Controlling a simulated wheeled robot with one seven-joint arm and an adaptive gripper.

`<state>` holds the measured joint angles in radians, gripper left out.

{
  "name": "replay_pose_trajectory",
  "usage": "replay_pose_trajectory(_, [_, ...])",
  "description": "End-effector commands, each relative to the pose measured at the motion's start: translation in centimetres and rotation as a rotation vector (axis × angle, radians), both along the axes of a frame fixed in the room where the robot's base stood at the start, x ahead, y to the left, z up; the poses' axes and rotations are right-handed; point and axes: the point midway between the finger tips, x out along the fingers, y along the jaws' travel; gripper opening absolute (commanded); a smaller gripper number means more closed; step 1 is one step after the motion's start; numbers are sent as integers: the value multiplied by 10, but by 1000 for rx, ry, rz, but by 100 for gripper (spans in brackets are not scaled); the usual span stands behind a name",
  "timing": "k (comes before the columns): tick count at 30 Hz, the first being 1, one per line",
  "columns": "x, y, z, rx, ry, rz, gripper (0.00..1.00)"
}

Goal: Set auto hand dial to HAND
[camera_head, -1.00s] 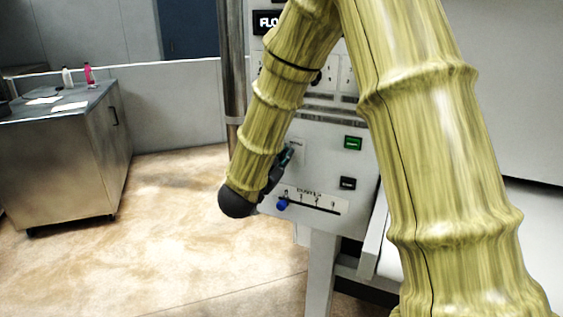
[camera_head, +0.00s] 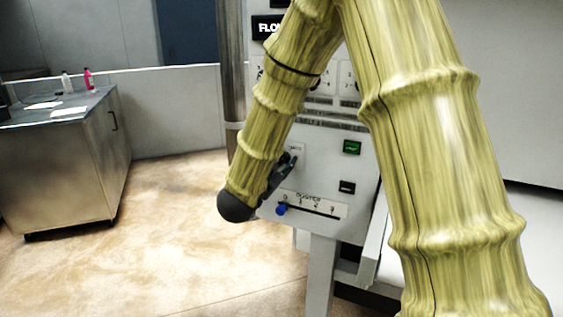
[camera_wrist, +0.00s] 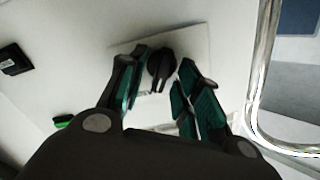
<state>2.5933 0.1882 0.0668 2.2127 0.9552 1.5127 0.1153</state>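The dial is a black knob (camera_wrist: 161,68) on a pale plate (camera_wrist: 196,44) on the machine's panel. In the wrist view it stands between the tips of my gripper (camera_wrist: 160,82). The two green-padded fingers are apart, with a small gap visible on each side of the knob. In the head view my gripper (camera_head: 283,168) is at the left of the panel, in front of the plate (camera_head: 297,150), and the knob is hidden there. The dial's marked positions cannot be read.
The panel (camera_head: 325,165) also has a green button (camera_head: 352,147), a black switch (camera_head: 347,187) and a blue slider knob (camera_head: 281,209) below my gripper. A metal pole (camera_wrist: 262,80) stands beside the panel. A steel cabinet (camera_head: 75,165) is at the left, with open floor between.

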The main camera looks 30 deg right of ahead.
Motion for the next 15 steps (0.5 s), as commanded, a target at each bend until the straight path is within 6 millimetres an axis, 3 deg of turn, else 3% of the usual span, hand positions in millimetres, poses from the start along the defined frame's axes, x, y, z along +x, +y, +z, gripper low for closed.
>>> replay_pose_trajectory(7, [-6,12,0,-1,0,3,33])
replay_pose_trajectory(15, [-32,52,0,-1,2,2,33])
